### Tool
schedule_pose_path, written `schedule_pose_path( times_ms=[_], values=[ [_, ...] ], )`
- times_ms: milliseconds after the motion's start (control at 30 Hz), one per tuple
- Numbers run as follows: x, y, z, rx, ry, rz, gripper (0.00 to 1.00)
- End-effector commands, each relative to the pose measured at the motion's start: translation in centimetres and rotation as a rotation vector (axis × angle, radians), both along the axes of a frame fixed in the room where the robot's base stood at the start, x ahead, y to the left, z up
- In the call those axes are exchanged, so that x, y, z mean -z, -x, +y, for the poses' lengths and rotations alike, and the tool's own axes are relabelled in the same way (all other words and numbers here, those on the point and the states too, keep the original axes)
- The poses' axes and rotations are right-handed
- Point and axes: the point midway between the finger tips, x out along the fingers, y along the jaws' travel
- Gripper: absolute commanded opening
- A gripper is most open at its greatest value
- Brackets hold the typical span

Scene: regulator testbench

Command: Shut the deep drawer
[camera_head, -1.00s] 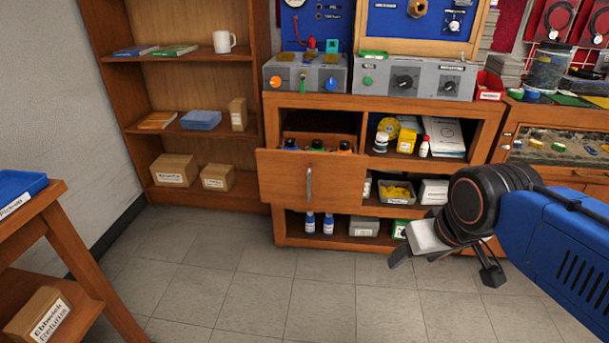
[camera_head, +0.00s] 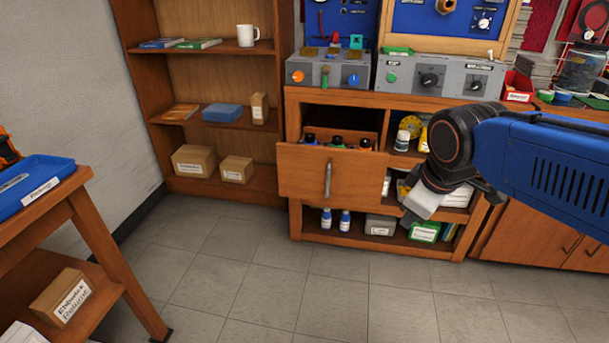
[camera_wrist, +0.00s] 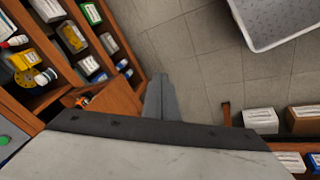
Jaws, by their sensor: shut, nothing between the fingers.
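The deep drawer (camera_head: 350,182) is pulled out of the wooden bench, with its front standing forward of the cabinet. It has a vertical metal handle (camera_head: 327,180), and several dark-capped bottles show inside. My gripper (camera_head: 407,222) is to the right of the drawer front, pointing down, apart from the handle. In the wrist view the fingers (camera_wrist: 163,98) are together with nothing between them. The drawer (camera_wrist: 118,94) shows there just left of the fingers, partly hidden by the gripper body.
Open shelves of bottles and boxes lie right of and below the drawer, including a green box (camera_head: 425,231). A bookcase (camera_head: 190,95) stands left, and a side table with a blue tray (camera_head: 38,188) is at near left. The floor in front is clear.

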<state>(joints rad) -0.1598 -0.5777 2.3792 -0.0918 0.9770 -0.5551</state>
Motion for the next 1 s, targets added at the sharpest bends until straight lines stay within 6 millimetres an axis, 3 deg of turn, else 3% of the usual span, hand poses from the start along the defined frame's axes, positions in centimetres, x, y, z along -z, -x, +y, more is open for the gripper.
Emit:
schedule_pose_path(
  times_ms=[100, 367, 600, 800, 1000],
  values=[
    [-1.1, -3.4, 2.0, -0.269, 0.113, 0.02, 0.0],
    [-2.5, -10.3, 7.6, -0.861, 0.357, 0.059, 0.0],
    [-2.6, -16.1, 14.6, -1.406, 0.582, 0.092, 0.0],
    [-2.1, -19.3, 20.1, -1.777, 0.736, 0.118, 0.0],
    [-1.7, -20.6, 22.6, -1.947, 0.807, 0.131, 0.0]
  ],
)
